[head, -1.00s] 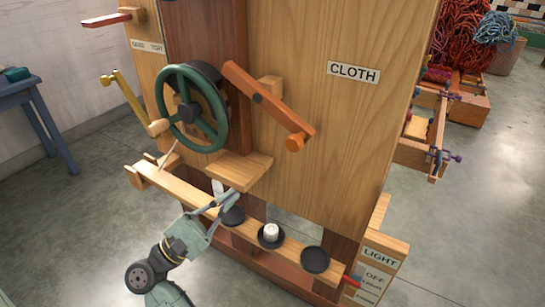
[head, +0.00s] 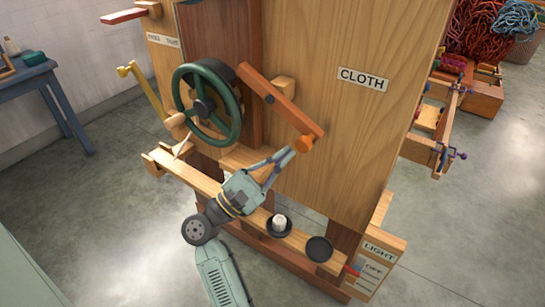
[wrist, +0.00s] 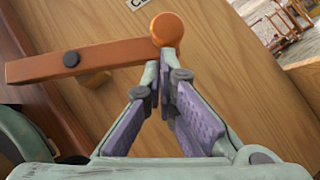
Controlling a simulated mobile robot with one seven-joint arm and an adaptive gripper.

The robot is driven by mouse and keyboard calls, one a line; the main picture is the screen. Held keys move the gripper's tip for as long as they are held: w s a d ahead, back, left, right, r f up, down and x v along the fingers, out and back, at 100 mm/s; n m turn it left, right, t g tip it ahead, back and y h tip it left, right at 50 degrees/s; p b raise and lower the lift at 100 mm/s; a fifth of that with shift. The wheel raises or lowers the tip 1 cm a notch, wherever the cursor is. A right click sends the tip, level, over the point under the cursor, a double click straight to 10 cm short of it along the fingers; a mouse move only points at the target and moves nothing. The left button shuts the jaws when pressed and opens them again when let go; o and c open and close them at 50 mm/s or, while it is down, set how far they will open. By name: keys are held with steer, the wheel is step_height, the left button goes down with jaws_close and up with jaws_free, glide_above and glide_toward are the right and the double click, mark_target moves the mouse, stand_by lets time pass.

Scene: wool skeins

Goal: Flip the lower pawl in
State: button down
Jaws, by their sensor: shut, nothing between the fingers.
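My gripper (head: 292,152) is shut and empty, with its tips just below the round orange knob (head: 304,144) at the lower end of a slanting orange bar (head: 275,93). In the wrist view, the fingertips (wrist: 160,72) meet close under the knob (wrist: 167,30); I cannot tell whether they touch it. The bar (wrist: 100,62) turns on a dark pivot. No part is labelled as a pawl, so I cannot tell for certain which piece is the lower one. A pale pointed piece (head: 182,148) shows below the green handwheel (head: 207,105).
A yellow crank (head: 144,88) sticks out left of the wheel. The wooden panel with the CLOTH sign (head: 363,79) stands behind the bar.

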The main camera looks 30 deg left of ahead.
mark_target(303, 141)
steer(key=shift+d+r, duration=0.1)
steer(key=shift+d, duration=0.05)
stand_by(0.3)
steer(key=shift+d+r+n+t+y, duration=0.2)
steer(key=shift+d+n+t+y, duration=0.15)
steer(key=shift+n, duration=0.25)
steer(key=shift+r+n+b, duration=0.1)
steer(key=shift+n+b, duration=0.2)
steer(key=shift+b, duration=0.05)
steer(key=shift+d+r+n+t+y, duration=0.4)
steer(key=shift+d+n+t+y, duration=0.2)
steer(key=shift+n, duration=0.3)
steer(key=r+n+t+y, duration=0.1)
steer(key=n, duration=0.1)
steer(key=d+r+n+t+y, duration=0.1)
steer(key=n+y, duration=0.1)
steer(key=shift+d+n+y, duration=0.1)
steer(key=shift+n+y, duration=0.15)
steer(key=shift+n, duration=0.05)
steer(key=shift+d+r, duration=0.25)
steer(key=shift+r, duration=0.35)
steer(key=shift+s, duration=0.1)
